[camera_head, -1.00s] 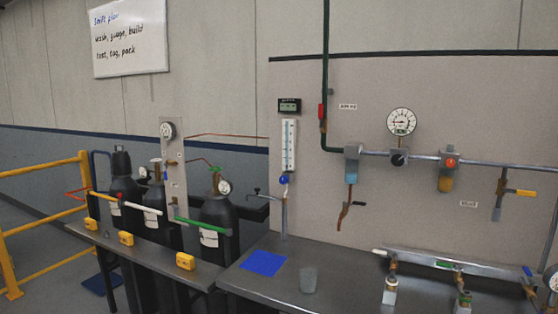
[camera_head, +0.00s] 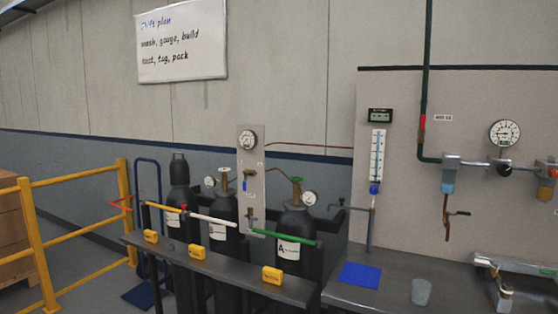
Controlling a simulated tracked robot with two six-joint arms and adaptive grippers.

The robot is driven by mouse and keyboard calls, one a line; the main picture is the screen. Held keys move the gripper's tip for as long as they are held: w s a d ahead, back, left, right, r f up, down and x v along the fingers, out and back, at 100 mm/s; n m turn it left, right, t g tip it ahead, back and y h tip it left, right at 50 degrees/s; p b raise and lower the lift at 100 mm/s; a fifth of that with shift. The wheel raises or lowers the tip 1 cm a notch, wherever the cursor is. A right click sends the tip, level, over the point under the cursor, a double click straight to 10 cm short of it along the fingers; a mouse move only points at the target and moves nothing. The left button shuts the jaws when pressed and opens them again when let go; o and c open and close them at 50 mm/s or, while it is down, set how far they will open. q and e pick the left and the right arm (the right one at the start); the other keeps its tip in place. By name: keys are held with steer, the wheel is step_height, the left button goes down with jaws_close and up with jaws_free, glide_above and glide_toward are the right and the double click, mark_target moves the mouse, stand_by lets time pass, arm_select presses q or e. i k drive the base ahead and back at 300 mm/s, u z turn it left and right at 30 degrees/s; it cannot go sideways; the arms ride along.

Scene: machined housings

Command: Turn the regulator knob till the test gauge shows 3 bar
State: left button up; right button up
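A round white gauge (camera_head: 505,133) is mounted on the pale panel at the right; its scale is too small to read. A black knob (camera_head: 503,168) sits on the pipe just below it. A second small gauge (camera_head: 247,140) is at the top of a narrow panel board (camera_head: 250,185) near the gas cylinders. Small gauges also sit on the cylinders, one of them (camera_head: 310,198) on the rightmost cylinder. I cannot tell from the view which gauge is the test gauge. Neither of my grippers is in view.
Dark gas cylinders (camera_head: 293,255) stand behind a grey bench (camera_head: 225,268) carrying yellow boxes (camera_head: 272,275). A blue cloth (camera_head: 361,274) and a grey cup (camera_head: 421,291) are on the right bench. A yellow railing (camera_head: 40,245) stands at the left, with brown boxes (camera_head: 12,215) behind it.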

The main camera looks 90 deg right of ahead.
mark_target(503, 170)
steer(key=u, duration=0.7)
steer(key=i, duration=0.25)
steer(key=z, duration=2.8)
steer(key=i, duration=0.2)
steer(key=z, duration=1.6)
steer(key=k, duration=0.6)
steer(key=z, duration=0.4)
steer(key=i, duration=1.75)
steer(key=u, duration=0.35)
